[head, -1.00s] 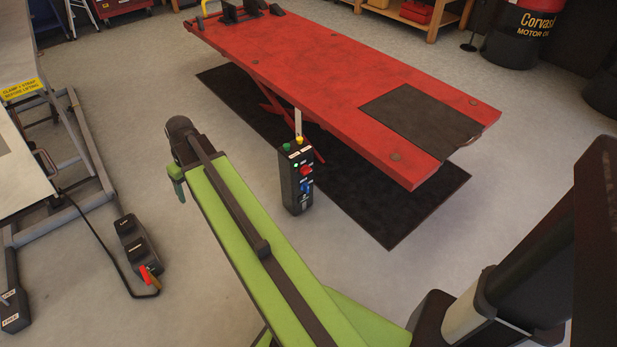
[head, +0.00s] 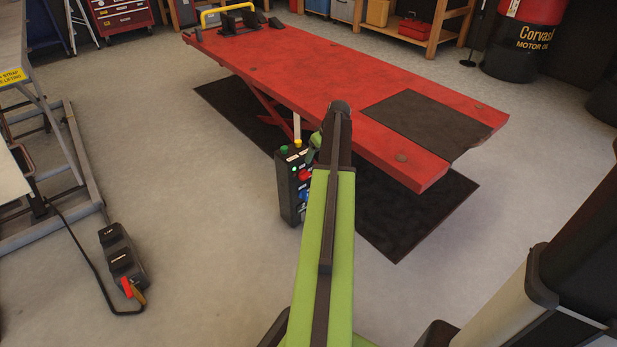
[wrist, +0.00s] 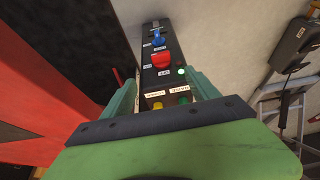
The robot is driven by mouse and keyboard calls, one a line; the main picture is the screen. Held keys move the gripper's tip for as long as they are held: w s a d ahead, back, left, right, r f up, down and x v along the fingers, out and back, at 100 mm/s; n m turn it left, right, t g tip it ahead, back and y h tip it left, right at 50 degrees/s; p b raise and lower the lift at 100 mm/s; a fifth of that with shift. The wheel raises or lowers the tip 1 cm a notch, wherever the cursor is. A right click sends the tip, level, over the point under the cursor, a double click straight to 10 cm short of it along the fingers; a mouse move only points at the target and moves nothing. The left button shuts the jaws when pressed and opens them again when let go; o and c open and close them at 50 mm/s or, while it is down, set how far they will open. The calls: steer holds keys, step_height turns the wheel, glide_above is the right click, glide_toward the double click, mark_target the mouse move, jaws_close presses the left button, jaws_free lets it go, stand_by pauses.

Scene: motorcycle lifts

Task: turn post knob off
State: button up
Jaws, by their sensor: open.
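The black control post (head: 287,190) stands on the floor beside the red lift. It has a red knob (head: 304,175) and a blue knob (head: 305,195) on its face, and a green button (head: 284,149) and yellow button (head: 298,142) on top. The wrist view shows the red knob (wrist: 161,60), the blue knob (wrist: 158,38) and a lit green lamp (wrist: 181,70). My gripper (wrist: 163,95) is open, its green fingers on either side of the post's top end in that view. It appears empty, and contact cannot be told. My arm partly covers the post's right side in the head view.
The red lift table (head: 330,75) is raised just behind the post, over a black mat (head: 400,225). A foot pedal unit (head: 122,257) with a cable lies at left beside a grey lift frame (head: 85,170). Floor between the pedal and post is clear.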

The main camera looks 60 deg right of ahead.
mark_target(307, 176)
steer(key=b+x, duration=1.2)
steer(key=x, duration=0.3)
steer(key=shift+s+f+b, duration=0.1)
steer(key=shift+s+b, duration=0.1)
steer(key=shift+b, duration=0.2)
steer(key=shift+w+f+b, duration=0.25)
steer(key=shift+f+b, duration=0.1)
steer(key=shift+r, duration=0.1)
steer(key=shift+c, duration=0.4)
